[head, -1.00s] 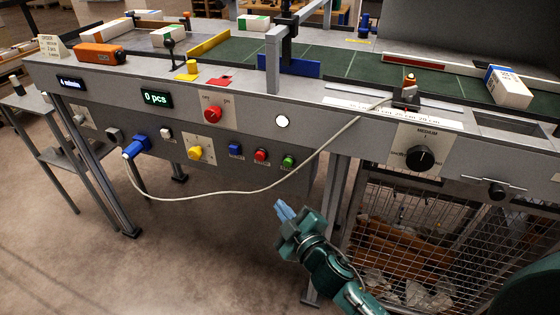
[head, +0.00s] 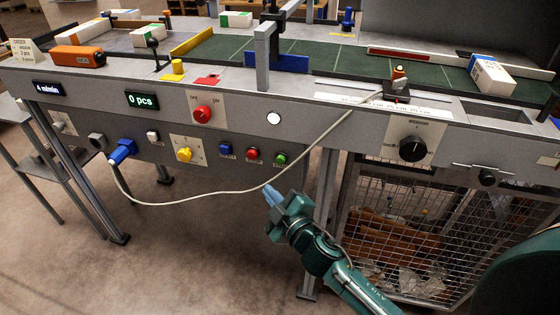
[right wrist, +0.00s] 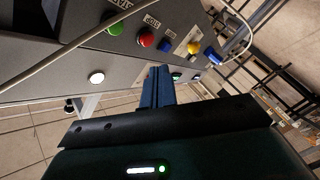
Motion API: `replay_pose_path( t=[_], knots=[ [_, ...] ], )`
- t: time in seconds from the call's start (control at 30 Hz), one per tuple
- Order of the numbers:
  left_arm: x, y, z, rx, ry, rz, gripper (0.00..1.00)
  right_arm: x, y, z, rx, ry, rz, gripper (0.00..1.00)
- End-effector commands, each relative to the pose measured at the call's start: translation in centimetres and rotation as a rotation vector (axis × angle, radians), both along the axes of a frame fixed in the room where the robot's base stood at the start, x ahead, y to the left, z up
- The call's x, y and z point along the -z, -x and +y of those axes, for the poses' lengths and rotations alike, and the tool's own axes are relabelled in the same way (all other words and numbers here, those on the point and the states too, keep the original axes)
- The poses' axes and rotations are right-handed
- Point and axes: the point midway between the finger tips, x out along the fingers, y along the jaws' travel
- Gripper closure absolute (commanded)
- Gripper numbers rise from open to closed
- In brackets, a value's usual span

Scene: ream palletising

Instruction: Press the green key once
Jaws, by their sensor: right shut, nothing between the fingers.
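The green key (head: 281,159) is at the right end of a row of keys on the front panel below the conveyor; it also shows in the right wrist view (right wrist: 115,29) at the top. The red key (head: 252,154) and the blue key (head: 225,149) are to its left. My right gripper (head: 269,191) is shut and empty, its blue fingers pointing up toward the panel, just below the green key in the head view. In the right wrist view the fingertips (right wrist: 160,72) appear apart from the keys. My left gripper is in neither view.
A white cable (head: 215,198) hangs in a loop from a blue plug (head: 122,152) across the panel, passing close to the green key and my right gripper. A yellow knob (head: 184,154) is further left. A wire cage (head: 410,235) stands at the lower right.

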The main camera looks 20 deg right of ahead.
Motion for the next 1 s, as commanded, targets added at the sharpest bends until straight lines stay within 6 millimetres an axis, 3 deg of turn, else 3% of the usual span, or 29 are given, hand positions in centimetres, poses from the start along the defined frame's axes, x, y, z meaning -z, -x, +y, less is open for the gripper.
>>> replay_pose_path(
  t=[0.5, 1.0],
  knots=[
    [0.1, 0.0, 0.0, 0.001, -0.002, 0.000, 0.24, -0.1, -5.5, -3.7, 0.001, 0.002, -0.002, 1.00],
    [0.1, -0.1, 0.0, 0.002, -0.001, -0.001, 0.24, -0.1, -6.2, -4.2, 0.002, 0.000, -0.001, 1.00]
  ],
)
